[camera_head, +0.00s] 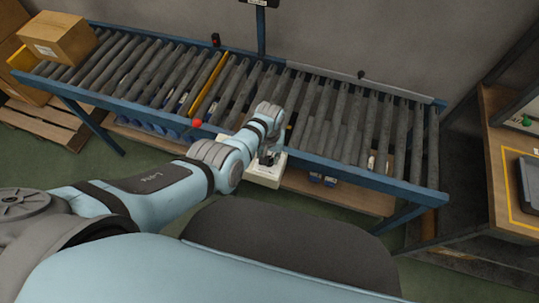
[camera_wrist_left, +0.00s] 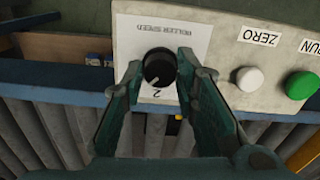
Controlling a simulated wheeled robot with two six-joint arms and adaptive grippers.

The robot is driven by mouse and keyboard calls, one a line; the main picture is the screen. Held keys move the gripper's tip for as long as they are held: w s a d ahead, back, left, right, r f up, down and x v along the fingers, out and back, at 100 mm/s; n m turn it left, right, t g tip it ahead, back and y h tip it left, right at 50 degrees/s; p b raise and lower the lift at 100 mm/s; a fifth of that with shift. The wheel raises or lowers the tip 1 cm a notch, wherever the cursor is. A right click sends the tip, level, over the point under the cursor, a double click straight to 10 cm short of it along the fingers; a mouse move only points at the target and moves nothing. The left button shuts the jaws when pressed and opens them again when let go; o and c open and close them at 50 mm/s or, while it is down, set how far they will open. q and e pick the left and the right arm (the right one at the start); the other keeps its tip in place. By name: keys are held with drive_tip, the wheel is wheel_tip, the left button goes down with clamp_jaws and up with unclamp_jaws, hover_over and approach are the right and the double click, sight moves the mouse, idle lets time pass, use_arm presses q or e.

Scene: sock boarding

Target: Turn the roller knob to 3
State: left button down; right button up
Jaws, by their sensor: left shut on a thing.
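The black roller knob (camera_wrist_left: 159,68) sits on a white plate marked ROLLER SPEED, which appears upside down in the left wrist view. A white pointer mark on the knob points down, slightly left, near the printed 2 (camera_wrist_left: 157,94); other numbers are hidden. My left gripper (camera_wrist_left: 159,72) is shut on the knob, one finger on each side. In the head view, my left gripper (camera_head: 268,157) is over the pale control box (camera_head: 264,178) at the conveyor's front edge; the knob is hidden there. My right gripper is not in view.
On the control box, a white ZERO button (camera_wrist_left: 249,79) and a green RUN button (camera_wrist_left: 301,85) lie right of the knob. The roller conveyor (camera_head: 330,120) runs behind, with a cardboard box (camera_head: 58,38) at its left end. A wooden table (camera_head: 500,160) stands right.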

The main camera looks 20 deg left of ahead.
use_arm(q)
drive_tip(key=shift+m, duration=0.6)
drive_tip(key=c, duration=1.2)
unclamp_jaws()
drive_tip(key=shift+c, duration=0.2)
